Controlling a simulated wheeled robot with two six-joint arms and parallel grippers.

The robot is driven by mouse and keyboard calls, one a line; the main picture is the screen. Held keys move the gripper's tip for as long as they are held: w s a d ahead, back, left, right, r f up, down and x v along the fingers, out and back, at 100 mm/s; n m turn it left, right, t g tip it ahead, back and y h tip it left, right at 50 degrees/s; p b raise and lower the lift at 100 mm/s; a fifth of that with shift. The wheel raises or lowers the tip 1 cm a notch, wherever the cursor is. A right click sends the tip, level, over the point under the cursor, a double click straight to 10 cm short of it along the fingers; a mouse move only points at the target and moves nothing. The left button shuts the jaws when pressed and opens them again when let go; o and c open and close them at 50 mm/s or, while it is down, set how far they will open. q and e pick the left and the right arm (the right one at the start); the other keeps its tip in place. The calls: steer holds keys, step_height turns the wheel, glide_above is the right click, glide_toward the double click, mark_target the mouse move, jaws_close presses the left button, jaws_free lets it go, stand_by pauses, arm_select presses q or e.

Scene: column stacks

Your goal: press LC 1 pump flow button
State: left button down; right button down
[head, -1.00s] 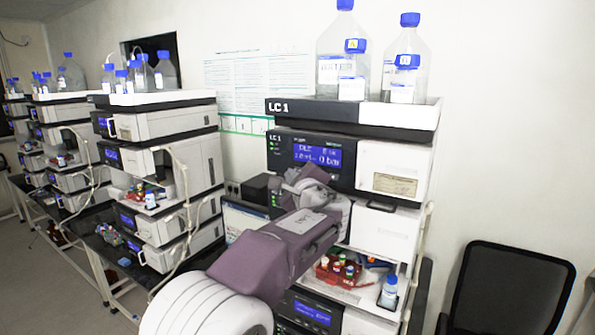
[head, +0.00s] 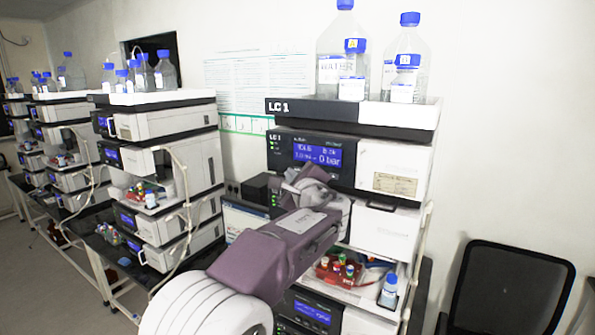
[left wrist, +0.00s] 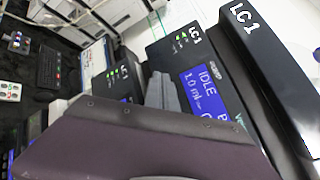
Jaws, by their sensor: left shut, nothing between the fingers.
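The LC 1 pump module (head: 350,170) has a black front with a lit blue display (head: 318,152) and small green lights at its left. In the left wrist view the display (left wrist: 208,90) reads IDLE and 1.0 mL. My left gripper (head: 303,180) is shut and empty, just in front of the module's lower front, below the display. In the left wrist view its grey fingers (left wrist: 162,92) point at the black panel beside the display; I cannot tell whether they touch. I cannot make out the flow button; my gripper and arm cover that area.
Capped bottles (head: 341,60) stand in the LC 1 top tray (head: 350,112). Below the gripper is an open bay with a red vial rack (head: 330,277) and a small bottle (head: 389,291). More stacks (head: 165,125) stand left; a black chair (head: 510,290) stands right.

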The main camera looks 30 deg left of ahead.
arm_select(q)
steer(key=shift+w, duration=0.15)
stand_by(0.6)
steer(key=shift+w, duration=0.3)
steer(key=shift+w+d, duration=0.1)
steer(key=shift+w, duration=0.3)
stand_by(0.7)
steer(key=shift+s+b, duration=0.4)
steer(key=shift+s, duration=0.45)
